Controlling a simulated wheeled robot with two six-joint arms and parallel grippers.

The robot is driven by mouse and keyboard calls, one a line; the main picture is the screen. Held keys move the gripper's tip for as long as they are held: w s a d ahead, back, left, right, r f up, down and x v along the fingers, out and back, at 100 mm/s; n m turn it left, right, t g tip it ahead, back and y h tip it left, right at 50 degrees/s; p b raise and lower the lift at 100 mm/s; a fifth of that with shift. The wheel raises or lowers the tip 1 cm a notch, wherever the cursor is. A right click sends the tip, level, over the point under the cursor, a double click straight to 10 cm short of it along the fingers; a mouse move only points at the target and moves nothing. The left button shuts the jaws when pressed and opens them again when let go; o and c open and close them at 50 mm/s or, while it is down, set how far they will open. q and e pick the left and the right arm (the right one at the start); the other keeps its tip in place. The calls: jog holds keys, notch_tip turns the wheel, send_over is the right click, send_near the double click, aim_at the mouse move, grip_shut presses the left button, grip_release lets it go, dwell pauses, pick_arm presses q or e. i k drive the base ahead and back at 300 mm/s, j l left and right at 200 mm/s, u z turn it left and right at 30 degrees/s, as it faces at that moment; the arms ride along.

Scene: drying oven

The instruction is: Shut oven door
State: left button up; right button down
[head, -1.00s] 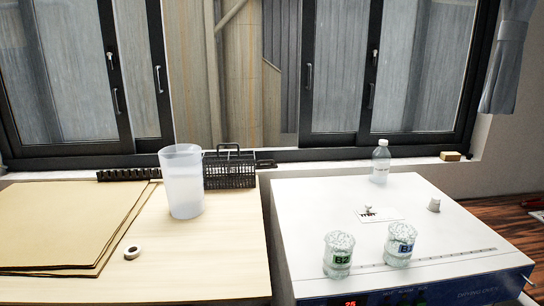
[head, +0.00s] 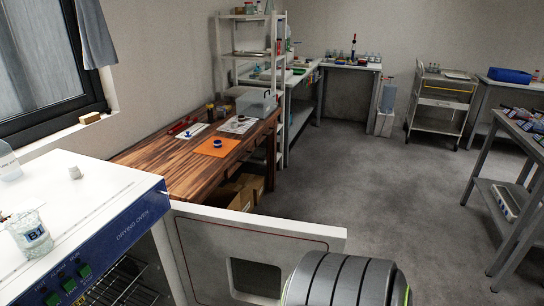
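The drying oven (head: 110,192) stands at the lower left, with a white top and a blue front panel (head: 105,238) with green switches. Its door (head: 190,240) is open and stands out to the right of the oven front. The door shows its white inner face, with a thin red seal line and a dark window (head: 255,278). Wire racks (head: 118,284) show in the open chamber. A dark, ribbed, rounded arm part covers the door's lower right. Neither of my grippers is in view.
A wooden table (head: 175,168) stands behind the oven. Grey floor (head: 400,190) is free to the right, up to a metal table (head: 507,182).

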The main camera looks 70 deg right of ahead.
aim_at(223, 257)
jog(key=k+l+u, duration=0.15)
jog(key=k+l, duration=0.15)
jog(key=l, duration=0.3)
jog(key=k+l+u, duration=0.15)
jog(key=k+l, duration=0.2)
jog(key=l, duration=0.25)
jog(key=k+l+u, duration=0.15)
jog(key=k+l, duration=0.2)
jog(key=l, duration=0.15)
jog(key=k+l+u, duration=0.15)
jog(key=k+l, duration=0.25)
jog(key=l+u, duration=0.1)
jog(key=l, duration=0.55)
jog(key=l+u, duration=0.15)
jog(key=l, duration=0.55)
jog(key=k+l+u, duration=0.1)
jog(key=l, duration=0.55)
jog(key=l+u, duration=0.1)
jog(key=l, duration=0.55)
jog(key=k, duration=0.05)
